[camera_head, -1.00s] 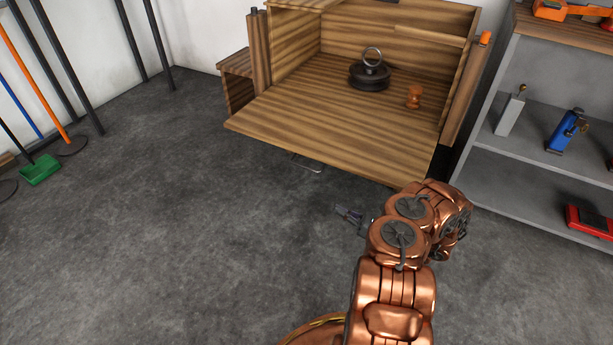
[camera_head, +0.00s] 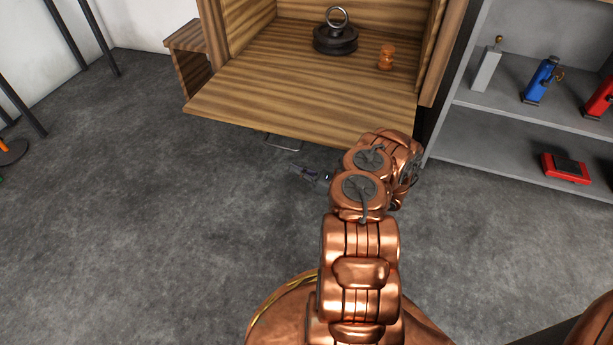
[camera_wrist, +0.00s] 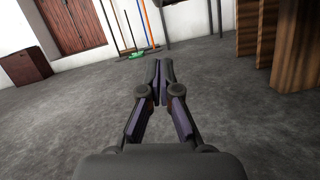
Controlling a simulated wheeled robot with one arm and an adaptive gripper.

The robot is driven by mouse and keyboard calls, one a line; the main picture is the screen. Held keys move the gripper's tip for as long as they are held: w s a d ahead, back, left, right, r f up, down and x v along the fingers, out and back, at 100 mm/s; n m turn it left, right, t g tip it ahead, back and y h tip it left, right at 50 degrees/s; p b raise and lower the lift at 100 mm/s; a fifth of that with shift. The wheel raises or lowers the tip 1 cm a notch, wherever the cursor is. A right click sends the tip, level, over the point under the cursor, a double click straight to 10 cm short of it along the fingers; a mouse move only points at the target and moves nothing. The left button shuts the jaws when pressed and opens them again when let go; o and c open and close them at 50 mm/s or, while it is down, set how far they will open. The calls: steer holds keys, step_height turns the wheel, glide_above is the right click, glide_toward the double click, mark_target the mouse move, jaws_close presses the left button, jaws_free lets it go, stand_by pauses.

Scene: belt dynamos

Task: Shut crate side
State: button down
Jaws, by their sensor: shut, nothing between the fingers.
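The wooden crate (camera_head: 247,20) stands at the top of the head view. Its front side (camera_head: 300,92) is folded down and lies open, about level, as a striped board. A metal handle (camera_head: 284,142) shows under the board's front edge. Inside are a black ringed weight (camera_head: 335,40) and a small orange-brown piece (camera_head: 386,58). My gripper (camera_head: 296,173) is just below and in front of the board's edge, near the handle, apart from it as far as I can tell. In the wrist view my gripper (camera_wrist: 159,68) is shut and empty, pointing across the floor.
A grey shelf (camera_head: 520,118) with blue and red tools stands at the right. A small wooden box (camera_head: 190,58) sits left of the crate. Dark poles (camera_head: 58,38) stand by the left wall. The grey floor (camera_head: 130,200) is free at left.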

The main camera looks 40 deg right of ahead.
steer(key=shift+w+a+r+b, duration=0.25)
steer(key=shift+w+r+b, duration=0.3)
steer(key=shift+w+r, duration=0.45)
steer(key=shift+w+a+r+b, duration=0.2)
steer(key=shift+w+r+b, duration=0.35)
steer(key=shift+r, duration=0.75)
steer(key=shift+r, duration=0.1)
